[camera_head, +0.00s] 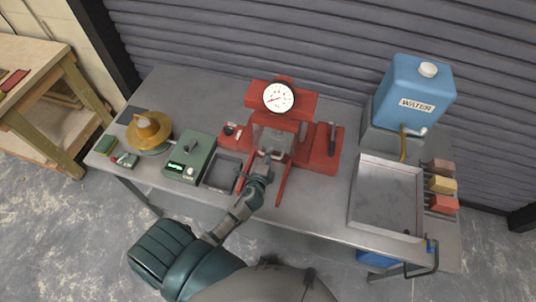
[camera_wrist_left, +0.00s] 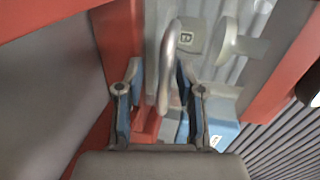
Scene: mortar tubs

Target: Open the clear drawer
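The clear drawer (camera_head: 274,140) sits in the red press (camera_head: 325,150) with a round white dial on top. In the left wrist view the clear drawer front (camera_wrist_left: 150,35) shows with a curved metal handle (camera_wrist_left: 170,58). My left gripper (camera_head: 266,160) is in front of the drawer; in the left wrist view its fingers (camera_wrist_left: 158,66) are open, one on each side of the handle. The right finger is very close to the handle; I cannot tell if it touches. My right gripper is in neither view.
The bench (camera_head: 180,90) also holds a green scale box (camera_head: 188,155), an ochre round device (camera_head: 149,130), a dark square frame (camera_head: 222,171), a metal tray (camera_head: 386,195), a blue water container (camera_head: 415,90) and coloured blocks (camera_head: 442,184). A corrugated wall stands behind.

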